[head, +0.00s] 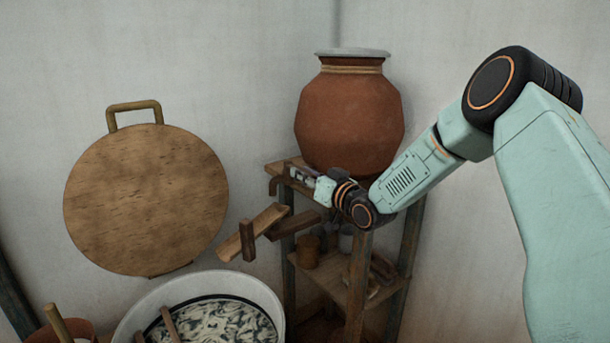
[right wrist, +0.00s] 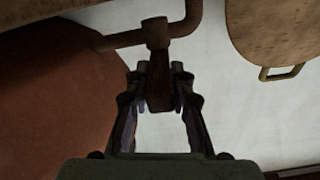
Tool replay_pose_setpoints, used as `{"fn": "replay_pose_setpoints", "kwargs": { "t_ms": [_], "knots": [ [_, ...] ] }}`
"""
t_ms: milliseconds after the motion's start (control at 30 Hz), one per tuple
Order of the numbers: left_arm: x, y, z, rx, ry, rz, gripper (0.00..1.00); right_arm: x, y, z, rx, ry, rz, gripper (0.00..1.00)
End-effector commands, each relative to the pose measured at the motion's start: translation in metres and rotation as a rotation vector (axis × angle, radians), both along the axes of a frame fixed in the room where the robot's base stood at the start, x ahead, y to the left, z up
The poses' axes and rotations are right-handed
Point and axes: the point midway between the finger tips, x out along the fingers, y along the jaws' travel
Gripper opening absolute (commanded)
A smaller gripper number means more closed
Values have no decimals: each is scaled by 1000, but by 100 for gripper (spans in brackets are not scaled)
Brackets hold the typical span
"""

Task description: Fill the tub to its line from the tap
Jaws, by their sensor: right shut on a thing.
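The tub (head: 263,293) is pale and round, at the bottom of the head view. A dark line runs around its inner wall; pale strands and dark patches lie inside, and its front is cut off. The brown tap (head: 273,186) sticks out left below the clay pot. In the right wrist view the tap's pipe (right wrist: 122,40) bends at its end, and its handle (right wrist: 159,82) stands between my fingers. My right gripper (head: 290,171), also in the wrist view (right wrist: 160,88), is shut on this handle. No water stream shows. My left gripper is not in view.
The clay pot (head: 349,120) stands on a wooden rack (head: 358,285). A wooden trough (head: 256,231) slopes from below the tap towards the tub. Sticks (head: 171,326) lean in the tub. A round wooden board (head: 145,200) is against the wall.

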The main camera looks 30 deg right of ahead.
Motion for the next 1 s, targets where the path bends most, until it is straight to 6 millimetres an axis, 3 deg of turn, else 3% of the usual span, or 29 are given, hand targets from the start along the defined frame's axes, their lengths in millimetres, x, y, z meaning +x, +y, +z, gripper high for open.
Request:
{"fn": "replay_pose_setpoints", "kwargs": {
  "t_ms": [367,1000],
  "knots": [
    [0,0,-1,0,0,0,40,1,4,1,2,-2,-20,0],
    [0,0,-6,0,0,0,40,3,24,2,-4,-3,-297,0]
  ]
}}
